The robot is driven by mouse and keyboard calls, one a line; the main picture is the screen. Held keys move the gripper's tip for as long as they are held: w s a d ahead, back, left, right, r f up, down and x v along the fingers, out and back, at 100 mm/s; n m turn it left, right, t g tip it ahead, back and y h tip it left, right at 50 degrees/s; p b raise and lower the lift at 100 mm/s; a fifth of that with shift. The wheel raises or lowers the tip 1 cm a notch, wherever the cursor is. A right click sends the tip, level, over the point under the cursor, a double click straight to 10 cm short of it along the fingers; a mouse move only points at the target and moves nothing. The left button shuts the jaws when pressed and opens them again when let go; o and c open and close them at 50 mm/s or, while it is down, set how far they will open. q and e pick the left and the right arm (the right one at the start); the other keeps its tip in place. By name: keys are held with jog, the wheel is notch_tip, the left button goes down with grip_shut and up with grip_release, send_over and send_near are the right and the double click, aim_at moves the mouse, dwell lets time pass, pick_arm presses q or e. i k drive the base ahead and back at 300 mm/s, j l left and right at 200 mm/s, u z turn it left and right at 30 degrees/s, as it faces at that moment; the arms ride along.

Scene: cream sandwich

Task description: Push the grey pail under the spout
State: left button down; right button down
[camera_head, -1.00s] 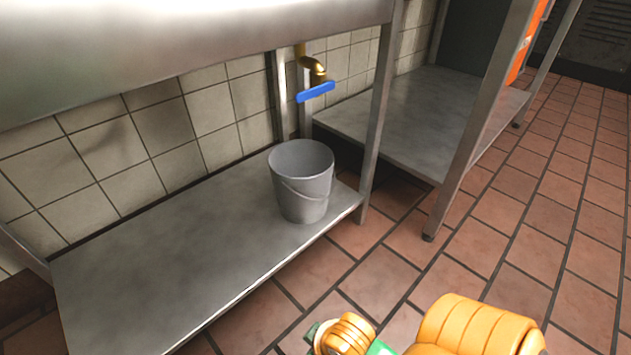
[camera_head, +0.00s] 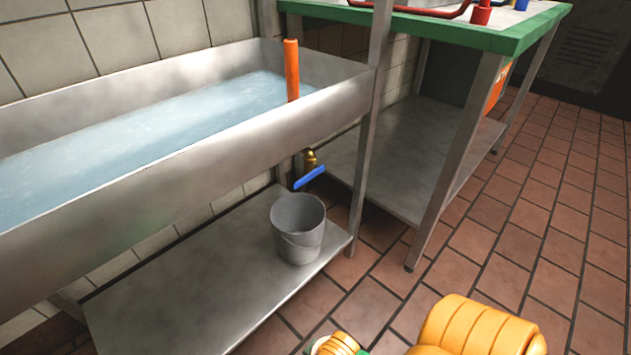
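The grey pail (camera_head: 301,246) stands upright near the right end of the metal lower shelf (camera_head: 190,290). Its handle hangs down against its front side. The brass spout (camera_head: 311,158) with a blue lever (camera_head: 310,177) comes out below the sink's right end, behind and above the pail. In this view the lever shows just above the pail's rim; I cannot tell the depth gap between them. An orange and yellow part of my arm shows at the bottom right. Neither of my grippers is in view.
The metal sink (camera_head: 200,165) above the shelf holds bluish water, and an orange upright pipe (camera_head: 291,70) stands in it. A green-edged table (camera_head: 430,30) is at the back right. Sink and table legs flank the pail's right. Tiled floor (camera_head: 480,250) is clear in front.

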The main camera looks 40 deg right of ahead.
aim_at(298, 220)
jog(key=i+l+z, duration=0.1)
jog(key=z, duration=0.3)
jog(key=i+l+z, duration=0.15)
jog(key=z, duration=0.25)
jog(key=i+z, duration=0.1)
jog(key=z, duration=0.3)
jog(key=i+l+z, duration=0.1)
jog(key=z, duration=0.3)
jog(key=i+j, duration=0.05)
